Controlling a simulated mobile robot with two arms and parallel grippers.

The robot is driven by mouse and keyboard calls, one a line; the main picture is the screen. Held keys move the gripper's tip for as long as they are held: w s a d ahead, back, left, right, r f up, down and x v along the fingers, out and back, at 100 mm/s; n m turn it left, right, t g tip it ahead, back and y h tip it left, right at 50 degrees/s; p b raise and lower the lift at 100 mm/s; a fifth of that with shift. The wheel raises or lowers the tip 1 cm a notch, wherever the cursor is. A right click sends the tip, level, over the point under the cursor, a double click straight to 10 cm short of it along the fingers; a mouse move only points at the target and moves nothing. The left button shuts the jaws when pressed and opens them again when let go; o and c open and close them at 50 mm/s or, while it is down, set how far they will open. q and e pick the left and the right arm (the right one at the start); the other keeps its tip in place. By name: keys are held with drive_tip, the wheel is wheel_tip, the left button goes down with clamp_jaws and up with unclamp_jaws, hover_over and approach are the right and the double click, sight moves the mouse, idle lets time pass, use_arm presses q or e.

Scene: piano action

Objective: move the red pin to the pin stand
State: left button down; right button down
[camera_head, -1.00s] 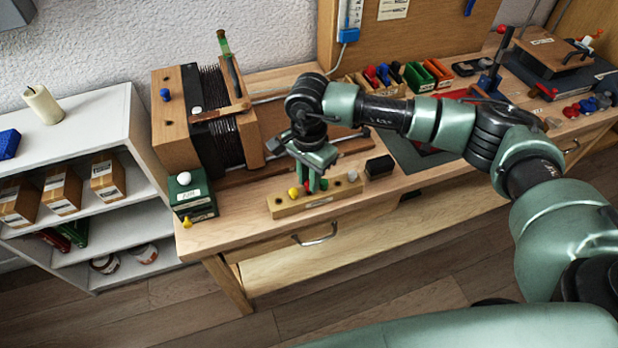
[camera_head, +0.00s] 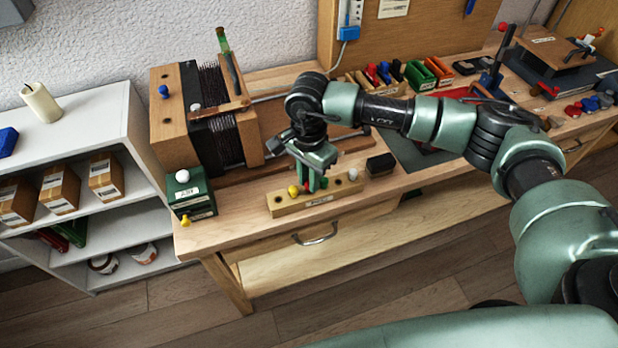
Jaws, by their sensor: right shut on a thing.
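The pin stand (camera_head: 285,208) is a pale wooden block with a label on its front, near the front edge of the workbench. A yellow pin (camera_head: 293,191) and a white pin (camera_head: 352,174) stand in it. My right gripper (camera_head: 314,185) points down over the middle of the stand, shut on the red pin (camera_head: 306,188). Only a little red shows between and beside the green fingers. The fingers hide the pin's lower part, so I cannot tell how deep it sits in the stand. My left gripper is not in view.
A green box (camera_head: 192,200) with a white knob stands left of the stand. A black block (camera_head: 380,164) is close on its right. Behind is a wooden piano-action model (camera_head: 174,130). A white shelf (camera_head: 100,110) stands at the left. Bare bench lies left of the stand.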

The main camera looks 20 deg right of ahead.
idle(0.3)
drive_tip(key=c, duration=1.2)
unclamp_jaws()
drive_tip(key=shift+c, duration=0.2)
drive_tip(key=shift+o, duration=1.2)
drive_tip(key=shift+r+p, duration=1.55)
drive_tip(key=shift+r, duration=2.25)
